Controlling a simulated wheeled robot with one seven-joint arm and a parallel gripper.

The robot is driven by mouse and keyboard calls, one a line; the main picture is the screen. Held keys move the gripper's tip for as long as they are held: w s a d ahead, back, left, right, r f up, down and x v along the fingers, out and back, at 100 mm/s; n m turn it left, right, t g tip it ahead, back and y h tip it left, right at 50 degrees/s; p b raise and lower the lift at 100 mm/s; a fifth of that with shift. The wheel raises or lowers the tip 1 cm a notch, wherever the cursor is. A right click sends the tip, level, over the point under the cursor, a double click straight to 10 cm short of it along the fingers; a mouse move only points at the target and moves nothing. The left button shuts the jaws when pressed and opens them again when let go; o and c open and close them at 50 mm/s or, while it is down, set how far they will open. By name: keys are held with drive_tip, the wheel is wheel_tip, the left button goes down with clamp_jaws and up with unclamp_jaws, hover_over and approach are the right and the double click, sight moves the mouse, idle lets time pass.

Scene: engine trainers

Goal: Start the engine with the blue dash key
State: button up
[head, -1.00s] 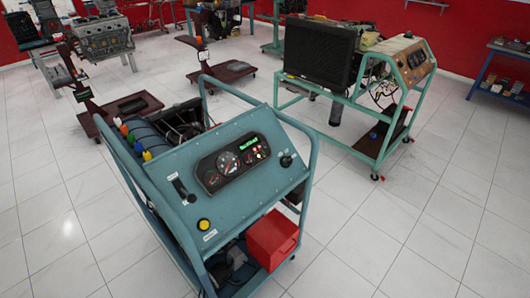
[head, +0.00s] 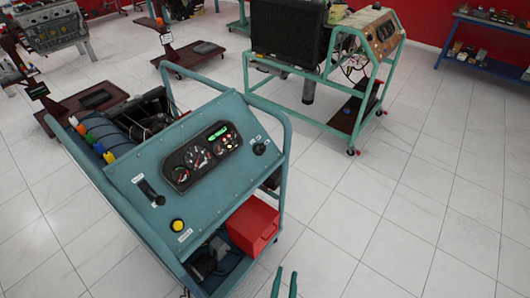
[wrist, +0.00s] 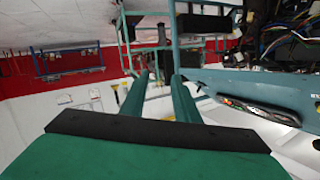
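The blue-grey engine trainer (head: 125,170) stands in front of me with its sloping dash panel facing me. The dash has a black gauge cluster (head: 199,156) with a lit green display. A small dark knob or switch (head: 259,148) sits at the panel's right; I cannot tell if it is the key. A black lever (head: 151,192) and a yellow button (head: 177,225) are at the left. My gripper (head: 284,272) shows two green fingers, apart and empty, low in front of the trainer. They also show in the wrist view (wrist: 160,78), with the panel tilted at right.
A red box (head: 253,225) sits on the trainer's lower shelf. A tubular frame (head: 284,130) borders the panel. A second green-framed trainer (head: 325,113) stands behind to the right, and a blue bench (head: 480,60) farther right. The tiled floor (head: 400,220) at right is clear.

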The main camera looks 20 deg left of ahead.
drive_tip(key=w+a+r+y, duration=0.15)
drive_tip(key=w+a, duration=0.25)
drive_tip(key=w, duration=0.7)
drive_tip(key=n+y, duration=0.3)
drive_tip(key=y, duration=0.4)
approach(264, 150)
drive_tip(key=x, duration=0.9)
drive_tip(key=shift+w+a+f, duration=0.1)
drive_tip(key=shift+w+a, duration=0.05)
drive_tip(key=shift+w, duration=0.15)
drive_tip(key=shift+c, duration=0.7)
clamp_jaws()
